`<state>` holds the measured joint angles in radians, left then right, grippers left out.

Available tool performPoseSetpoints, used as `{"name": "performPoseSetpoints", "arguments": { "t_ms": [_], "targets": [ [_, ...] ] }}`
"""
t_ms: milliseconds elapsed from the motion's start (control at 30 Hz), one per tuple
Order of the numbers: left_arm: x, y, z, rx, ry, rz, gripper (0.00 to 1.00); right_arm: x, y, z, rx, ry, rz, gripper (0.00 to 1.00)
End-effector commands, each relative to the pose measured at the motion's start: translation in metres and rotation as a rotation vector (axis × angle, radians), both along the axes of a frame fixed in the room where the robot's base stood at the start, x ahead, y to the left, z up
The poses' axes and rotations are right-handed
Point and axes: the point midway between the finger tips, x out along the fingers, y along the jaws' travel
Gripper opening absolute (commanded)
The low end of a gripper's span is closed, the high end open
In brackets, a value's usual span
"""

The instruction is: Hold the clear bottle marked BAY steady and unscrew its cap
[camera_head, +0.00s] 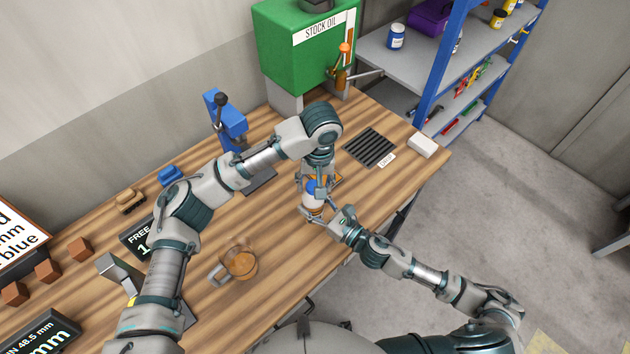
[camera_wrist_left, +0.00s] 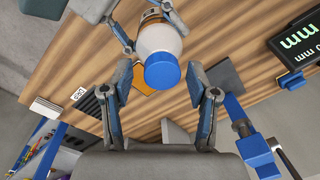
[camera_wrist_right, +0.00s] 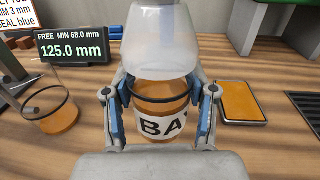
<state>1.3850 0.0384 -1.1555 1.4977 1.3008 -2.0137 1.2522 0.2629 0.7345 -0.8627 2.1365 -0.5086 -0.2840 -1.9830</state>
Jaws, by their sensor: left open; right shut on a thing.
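The clear bottle marked BAY (camera_wrist_right: 155,98) stands upright with amber liquid in its lower part. It also shows in the head view (camera_head: 312,203), partly hidden by my grippers. My right gripper (camera_wrist_right: 162,100) is shut around the bottle's body from the side. The blue cap (camera_wrist_left: 162,72) sits on top of the bottle. My left gripper (camera_wrist_left: 163,98) points down from above with its fingers open. The cap lies between and slightly beyond its fingertips, with gaps on both sides.
A glass mug of amber liquid (camera_head: 238,263) stands on the workbench. An orange pad (camera_wrist_right: 243,101) lies beside the bottle. A black grate (camera_head: 369,147), the green STOCK OIL tank (camera_head: 300,50) and a blue press (camera_head: 226,120) stand farther back.

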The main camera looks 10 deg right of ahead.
Motion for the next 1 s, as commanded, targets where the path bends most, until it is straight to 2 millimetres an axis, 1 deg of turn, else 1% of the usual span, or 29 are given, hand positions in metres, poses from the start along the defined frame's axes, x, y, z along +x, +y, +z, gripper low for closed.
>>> {"name": "performPoseSetpoints", "arguments": {
  "t_ms": [200, 300, 467, 567, 667, 767, 1000],
  "targets": [
    [0.000, -0.001, 0.029, 0.000, -0.004, 0.000, 0.59, 0.001, -0.001, 0.000, 0.000, 0.000, -0.002, 0.00],
    [0.000, -0.002, 0.040, 0.000, -0.002, -0.001, 0.59, 0.001, -0.001, 0.000, 0.000, 0.000, -0.002, 0.00],
    [-0.001, -0.002, 0.045, 0.000, 0.001, -0.013, 0.57, 0.001, -0.001, 0.000, -0.001, 0.001, -0.003, 0.00],
    [0.000, -0.002, 0.047, -0.001, 0.008, -0.081, 0.57, 0.001, -0.001, 0.000, -0.001, 0.001, -0.003, 0.00],
    [0.001, -0.002, 0.050, -0.003, 0.020, -0.235, 0.57, 0.001, -0.001, 0.000, -0.001, 0.001, -0.003, 0.00],
    [0.001, -0.001, 0.055, -0.007, 0.039, -0.464, 0.57, 0.001, -0.001, 0.000, -0.001, 0.001, -0.003, 0.00],
    [0.004, 0.000, 0.068, -0.029, 0.081, -1.075, 0.57, 0.001, -0.001, 0.000, -0.001, 0.001, -0.003, 0.00]
  ]
}}
